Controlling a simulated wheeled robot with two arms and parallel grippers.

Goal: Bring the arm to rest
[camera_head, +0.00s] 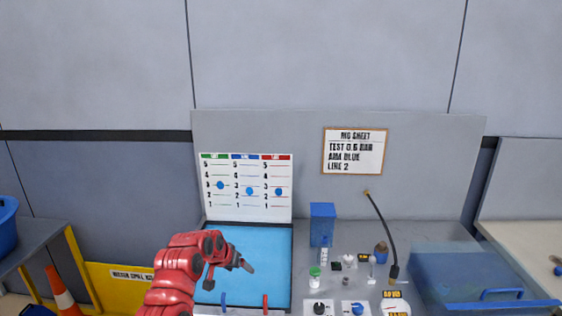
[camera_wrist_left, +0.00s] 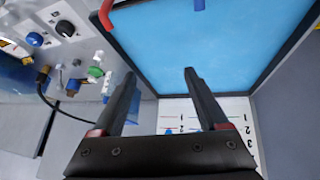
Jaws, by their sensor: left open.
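My left arm is red and comes up from the bottom of the head view. Its dark left gripper (camera_head: 243,264) is over the blue panel (camera_head: 270,240), pointing right. In the left wrist view my left gripper (camera_wrist_left: 158,76) has its two dark fingers apart with nothing between them. The blue panel (camera_wrist_left: 190,40) lies beyond the fingers there, and the white chart (camera_wrist_left: 240,108) shows partly behind the right finger. My right arm and gripper are not in view.
A white chart with blue dots (camera_head: 248,180) stands behind the panel. To the right are a blue box (camera_head: 322,224), knobs (camera_head: 319,308), a black hose (camera_head: 381,222) and a translucent blue bin (camera_head: 460,275). A cone (camera_head: 62,290) stands at left.

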